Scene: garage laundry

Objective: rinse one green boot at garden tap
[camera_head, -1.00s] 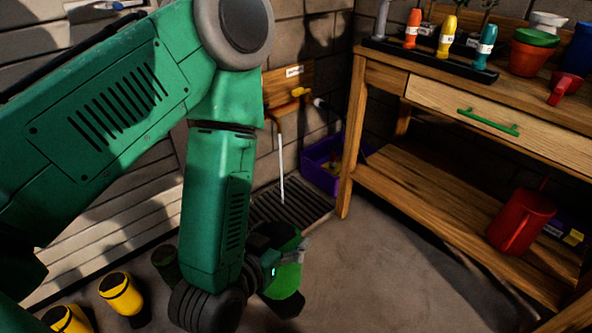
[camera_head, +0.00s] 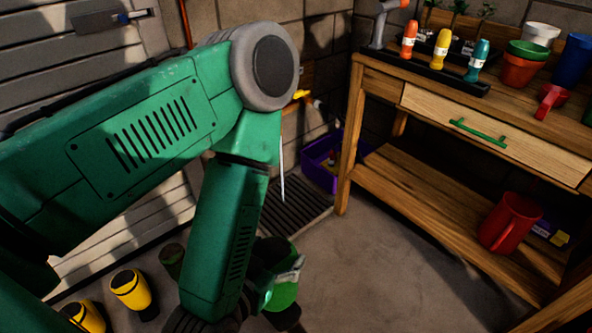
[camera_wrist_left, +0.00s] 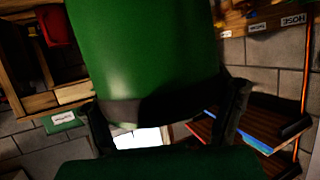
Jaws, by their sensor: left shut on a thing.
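A green boot (camera_head: 284,294) hangs low over the floor in the head view, partly hidden by my left forearm. My left gripper (camera_head: 284,268) is shut on it. In the left wrist view the green boot (camera_wrist_left: 145,55) fills the upper middle, between the dark fingers of the gripper (camera_wrist_left: 167,118). The garden tap (camera_head: 301,95) is on the back wall, mostly hidden by my elbow; its yellow handle shows. A thin white stream (camera_head: 282,175) comes down below it to a floor grate (camera_head: 297,212). The boot is in front of the grate, apart from the stream. My right gripper is out of view.
A dark green boot (camera_head: 171,262) and yellow boots (camera_head: 130,288) stand on the floor at the left. A purple crate (camera_head: 316,172) stands behind the grate. A wooden workbench (camera_head: 375,172) takes up the right, with a red watering can (camera_head: 510,222) on its shelf. The middle floor is clear.

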